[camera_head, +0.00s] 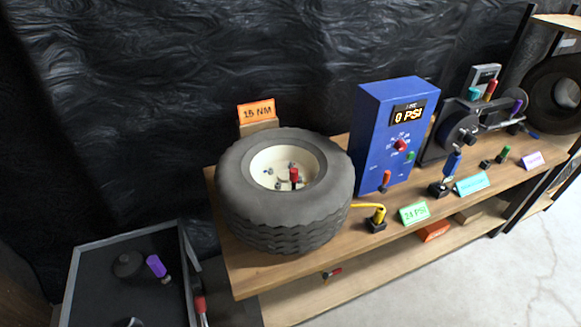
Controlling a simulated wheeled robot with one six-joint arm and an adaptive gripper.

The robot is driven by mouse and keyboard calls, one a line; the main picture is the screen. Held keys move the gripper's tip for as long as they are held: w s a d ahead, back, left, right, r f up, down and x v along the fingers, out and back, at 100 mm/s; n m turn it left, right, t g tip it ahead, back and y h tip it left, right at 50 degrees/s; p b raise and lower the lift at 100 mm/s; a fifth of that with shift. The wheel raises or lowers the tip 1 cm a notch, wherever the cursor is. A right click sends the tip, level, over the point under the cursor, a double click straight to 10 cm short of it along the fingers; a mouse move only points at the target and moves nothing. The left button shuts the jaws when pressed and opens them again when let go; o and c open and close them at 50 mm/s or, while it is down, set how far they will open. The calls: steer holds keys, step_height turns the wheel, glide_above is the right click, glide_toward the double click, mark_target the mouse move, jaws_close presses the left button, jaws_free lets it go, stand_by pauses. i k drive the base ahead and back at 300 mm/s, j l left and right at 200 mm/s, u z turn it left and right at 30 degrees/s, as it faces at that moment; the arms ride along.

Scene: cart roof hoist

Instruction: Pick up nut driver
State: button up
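Several tools with coloured handles are in view, and I cannot tell for sure which is the nut driver. A blue-handled tool (453,164) stands upright in a black holder on the bench behind the cyan label. A purple-handled tool (157,267) rests in the dark tray at the lower left. A red-handled piece (294,175) stands in the hub of the wheel. My gripper is not in view.
The wooden bench (235,279) carries a large tyre (260,210), a blue gauge box (372,140) reading 0 PSI, a yellow-capped hose fitting (379,215) and label cards. The dark tray (87,290) is at the lower left. Open floor (480,285) lies at the lower right.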

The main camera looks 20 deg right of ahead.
mark_target(154, 263)
steer(key=i, duration=0.3)
steer(key=i+u, duration=0.25)
steer(key=u, duration=0.2)
steer(key=i+u, duration=0.2)
steer(key=u, duration=0.25)
steer(key=i+u, duration=0.1)
steer(key=u, duration=0.6)
steer(key=i, duration=0.4)
